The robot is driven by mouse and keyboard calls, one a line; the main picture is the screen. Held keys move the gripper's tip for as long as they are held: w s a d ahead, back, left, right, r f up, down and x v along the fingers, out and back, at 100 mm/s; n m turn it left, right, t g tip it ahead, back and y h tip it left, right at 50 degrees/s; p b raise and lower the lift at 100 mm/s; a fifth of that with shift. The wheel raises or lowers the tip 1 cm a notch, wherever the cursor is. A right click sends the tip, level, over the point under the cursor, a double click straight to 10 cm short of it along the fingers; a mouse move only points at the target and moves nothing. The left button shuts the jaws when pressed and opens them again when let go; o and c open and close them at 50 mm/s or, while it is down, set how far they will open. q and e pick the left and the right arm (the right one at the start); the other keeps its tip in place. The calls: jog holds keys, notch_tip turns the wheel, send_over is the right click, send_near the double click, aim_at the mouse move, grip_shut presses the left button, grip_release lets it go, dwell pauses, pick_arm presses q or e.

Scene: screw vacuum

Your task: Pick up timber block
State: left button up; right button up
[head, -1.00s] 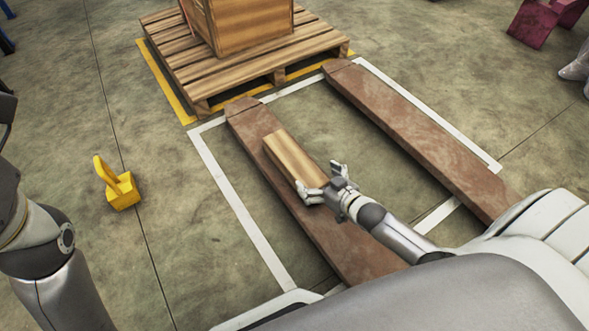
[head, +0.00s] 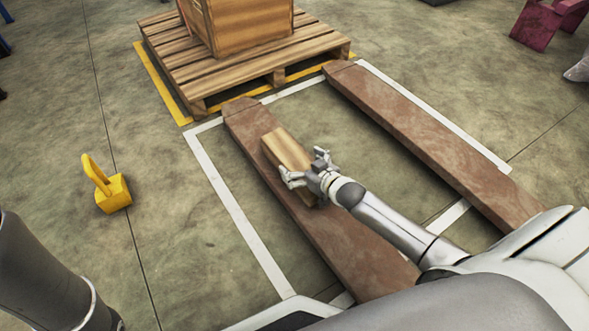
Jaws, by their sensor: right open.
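The timber block (head: 284,148) is a light brown wooden bar. It lies lengthwise on the left of two reddish-brown beams (head: 243,118), which look like forks on the floor. My right gripper (head: 304,165) is open at the near part of the block, with one finger on its left side and one on its right. I cannot tell whether the fingers touch it.
A wooden pallet (head: 215,75) with a wooden crate (head: 245,28) stands beyond the beams. The right beam (head: 420,130) lies apart, with bare floor between. A yellow object with a handle (head: 113,192) stands on the floor at left. White and yellow lines mark the floor.

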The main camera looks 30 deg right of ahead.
jog(key=shift+w, duration=0.1)
jog(key=c, duration=0.8)
jog(key=shift+f, duration=0.15)
jog(key=c, duration=1)
jog(key=shift+c, duration=0.2)
